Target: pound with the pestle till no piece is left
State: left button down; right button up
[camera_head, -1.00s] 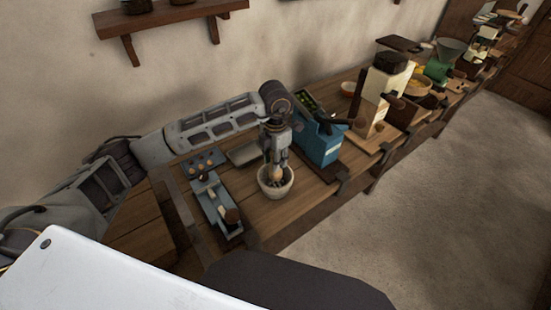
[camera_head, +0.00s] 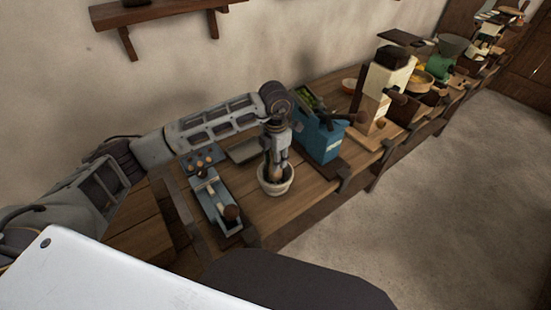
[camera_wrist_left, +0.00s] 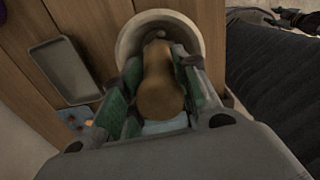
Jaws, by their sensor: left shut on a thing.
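The pale mortar (camera_head: 276,188) stands on the wooden bench beneath my left gripper. My left gripper (camera_head: 277,163) points down over the mortar and is shut on the pestle. In the left wrist view the brown wooden pestle (camera_wrist_left: 160,82) sits between the green-padded fingers (camera_wrist_left: 158,98), its lower end inside the mortar's round rim (camera_wrist_left: 124,42). The gripper and pestle cover most of the mortar's inside, so I cannot tell what pieces lie at the bottom.
A blue-grey device (camera_head: 216,203) with a wooden knob stands left of the mortar. A grey tray (camera_head: 243,151) lies behind it, and a blue box (camera_head: 318,140) with green contents stands to the right. Several grinders line the bench further right.

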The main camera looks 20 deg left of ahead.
pick_arm(q)
jog(key=shift+f+b, duration=0.55)
jog(key=shift+f, duration=0.3)
jog(key=shift+r, duration=0.15)
jog(key=shift+r+p, duration=0.55)
jog(key=shift+r, duration=0.35)
jog(key=shift+r+p, duration=0.55)
jog(key=shift+r, duration=0.75)
jog(key=shift+f+b, duration=0.45)
jog(key=shift+f, duration=0.3)
